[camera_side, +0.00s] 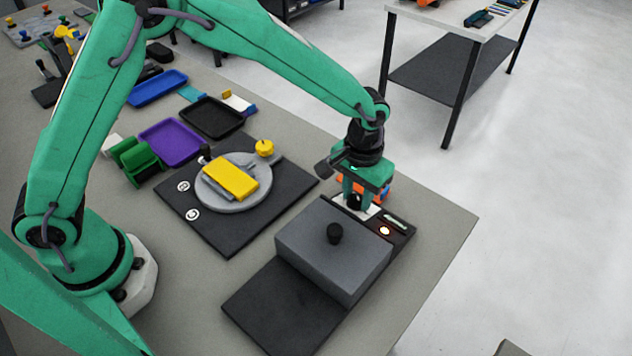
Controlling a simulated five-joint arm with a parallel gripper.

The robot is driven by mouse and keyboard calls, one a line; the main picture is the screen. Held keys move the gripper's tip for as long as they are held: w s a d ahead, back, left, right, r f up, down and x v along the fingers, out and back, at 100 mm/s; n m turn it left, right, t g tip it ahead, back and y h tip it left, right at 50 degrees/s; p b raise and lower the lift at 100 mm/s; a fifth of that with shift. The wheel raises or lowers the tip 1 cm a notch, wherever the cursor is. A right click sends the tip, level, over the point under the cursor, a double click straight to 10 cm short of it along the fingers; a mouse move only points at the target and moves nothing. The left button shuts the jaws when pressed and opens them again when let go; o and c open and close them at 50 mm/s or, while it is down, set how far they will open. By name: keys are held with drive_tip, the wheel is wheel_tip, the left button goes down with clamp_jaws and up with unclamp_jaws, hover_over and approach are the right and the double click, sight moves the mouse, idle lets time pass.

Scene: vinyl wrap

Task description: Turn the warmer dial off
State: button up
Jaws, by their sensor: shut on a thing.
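The warmer is a grey box (318,262) with a black knob (335,234) on its lid, on a black base. My gripper (356,205) points down at the left end of this panel. It is shut on a small black part, which looks like the warmer dial (354,202). The fingers and the box hide most of the dial, so its setting cannot be read.
Left of the warmer, a black board (232,236) carries a grey round plate with a yellow block (230,180). A yellow knob (265,148) stands behind it. Purple (171,141), black and blue trays lie farther back. The table's right edge is close to the panel.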

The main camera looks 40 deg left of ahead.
sight(359, 197)
drive_tip(key=shift+n, duration=0.3)
drive_tip(key=shift+d+n, duration=0.1)
drive_tip(key=shift+n, duration=0.2)
drive_tip(key=o, duration=1)
drive_tip(key=shift+c, duration=0.2)
drive_tip(key=shift+r, duration=0.1)
drive_tip(key=shift+w+r, duration=0.1)
drive_tip(key=shift+r, duration=3.75)
